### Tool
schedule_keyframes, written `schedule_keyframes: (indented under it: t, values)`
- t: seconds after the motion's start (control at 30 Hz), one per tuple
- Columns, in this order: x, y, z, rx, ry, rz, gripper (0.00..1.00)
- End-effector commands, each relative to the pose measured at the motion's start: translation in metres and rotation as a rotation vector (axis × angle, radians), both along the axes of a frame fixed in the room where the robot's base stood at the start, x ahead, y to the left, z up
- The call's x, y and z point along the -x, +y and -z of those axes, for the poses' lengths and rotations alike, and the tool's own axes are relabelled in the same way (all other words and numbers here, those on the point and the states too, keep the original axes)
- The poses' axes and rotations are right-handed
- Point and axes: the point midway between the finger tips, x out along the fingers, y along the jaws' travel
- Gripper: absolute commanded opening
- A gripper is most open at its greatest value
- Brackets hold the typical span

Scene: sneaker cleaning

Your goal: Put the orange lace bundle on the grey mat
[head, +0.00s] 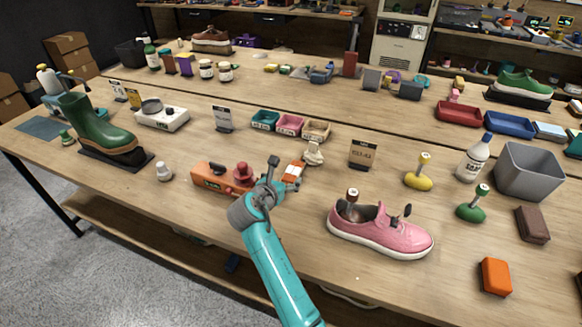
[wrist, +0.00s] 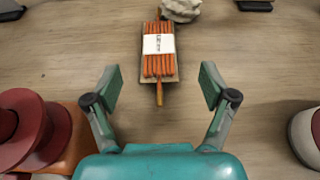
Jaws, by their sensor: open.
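The orange lace bundle (head: 293,171) lies on the table in front of the beige stone-like lump, with a white paper band around its middle. In the wrist view the bundle (wrist: 159,66) is straight ahead, lengthwise between the lines of the two fingers and just beyond their tips. My gripper (wrist: 160,88) is open and empty; in the head view my gripper (head: 279,176) is close to the bundle and hides part of it. A flat blue-grey mat (head: 38,127) lies at the table's far left end, beyond the green boot.
An orange device with a red knob (head: 209,179) stands just left of my gripper, and a pink sneaker (head: 385,236) to the right. A beige lump (head: 313,155) sits behind the bundle. The green boot (head: 90,127) stands on a dark base near the mat.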

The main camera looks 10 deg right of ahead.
Motion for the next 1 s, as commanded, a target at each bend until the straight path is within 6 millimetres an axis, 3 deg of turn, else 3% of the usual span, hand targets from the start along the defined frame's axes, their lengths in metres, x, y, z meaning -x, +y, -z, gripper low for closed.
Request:
schedule_keyframes:
  t: [0.2,0.47,0.7,1.0]
  values:
    - [-0.024,-0.019,0.012,0.0,0.001,0.002,0.83]
    - [-0.038,-0.027,0.019,0.0,0.001,0.001,0.83]
    - [-0.063,-0.042,0.034,0.0,0.001,0.002,0.83]
    - [-0.073,-0.05,0.039,0.0,0.0,0.001,0.83]
